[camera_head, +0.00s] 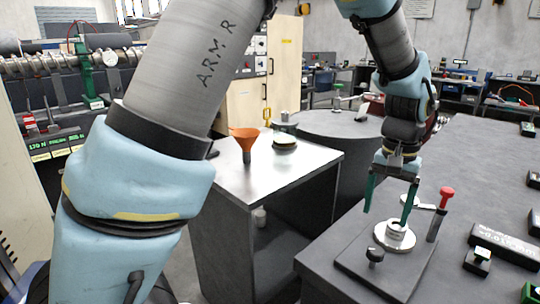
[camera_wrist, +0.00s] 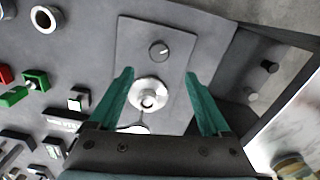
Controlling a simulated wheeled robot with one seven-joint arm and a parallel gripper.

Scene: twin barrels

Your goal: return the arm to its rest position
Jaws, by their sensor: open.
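My arm with its blue and grey links runs across the head view. My gripper (camera_head: 388,204) points down over the right-hand dark bench, with its two green fingers spread apart. In the wrist view my gripper (camera_wrist: 158,76) is open with nothing held between the fingers. A silvery round fitting (camera_head: 394,237) sits on a dark plate (camera_head: 352,262) just below the fingers. The fitting (camera_wrist: 148,94) lies between the fingers in the wrist view. The right fingertip appears close to the fitting in the head view; I cannot tell if they touch.
A black knob (camera_head: 375,257) stands on the plate. A red-topped tool (camera_head: 441,205) stands beside it, with a labelled black block (camera_head: 503,245) to the right. A metal-topped cabinet (camera_head: 262,178) bears an orange funnel (camera_head: 245,136) and a round dark-and-yellow item (camera_head: 285,142).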

